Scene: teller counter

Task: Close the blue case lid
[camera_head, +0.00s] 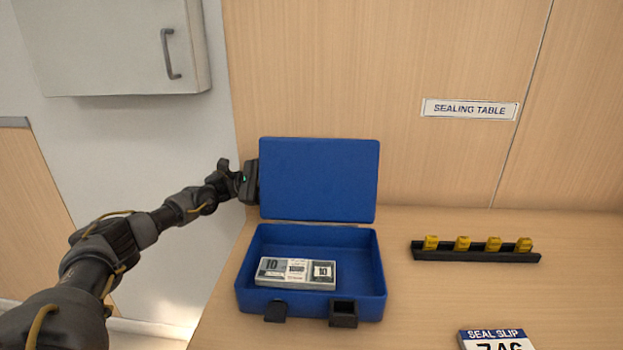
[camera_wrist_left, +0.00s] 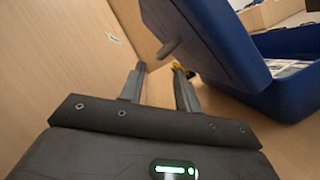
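The blue case (camera_head: 311,303) stands on the wooden counter with its lid (camera_head: 318,180) raised upright at the back. A banded stack of notes (camera_head: 295,272) lies inside. Two dark latches (camera_head: 343,314) are on its front. My left arm reaches in from the left, and the left gripper (camera_head: 252,182) is at the lid's left edge, its fingertips hidden behind the lid. In the left wrist view the gripper (camera_wrist_left: 158,68) has its two fingers apart with nothing between them, beside the blue lid (camera_wrist_left: 205,40). The right gripper is not in view.
A black rack (camera_head: 475,254) with several yellow seals stands on the counter to the right. A seal slip (camera_head: 495,340) lies at the front right. A wooden wall with a sign (camera_head: 469,109) rises behind the case. The counter between case and rack is clear.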

